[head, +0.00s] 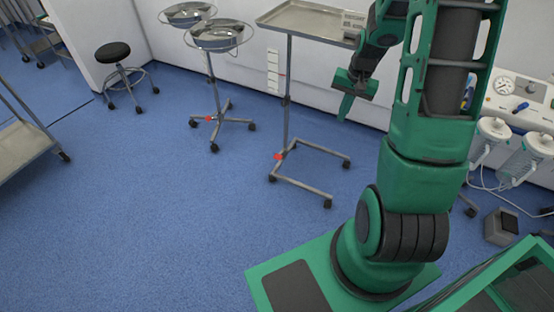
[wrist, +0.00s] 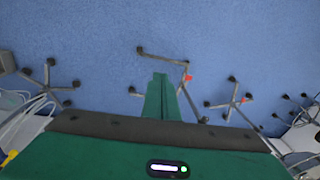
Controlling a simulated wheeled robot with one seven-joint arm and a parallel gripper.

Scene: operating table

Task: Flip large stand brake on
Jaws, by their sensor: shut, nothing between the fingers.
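The large stand (head: 287,100) has a rectangular metal tray (head: 300,18) on a tall pole and a U-shaped wheeled base (head: 300,186). Its red brake pedal (head: 279,156) sits low at the foot of the pole. In the wrist view the red pedal (wrist: 187,78) shows just right of the fingertips, on the base far below. My gripper (head: 345,106) is shut and empty, pointing down. It hangs to the right of the pole, below tray height and well above the floor, apart from the stand. The closed green fingers also show in the wrist view (wrist: 160,76).
A smaller stand (head: 215,90) with two round basins and its own red pedal (head: 209,119) stands to the left. A black stool (head: 114,52) is farther left. Canisters (head: 495,135) and a grey box (head: 501,226) are at the right. The blue floor in front is clear.

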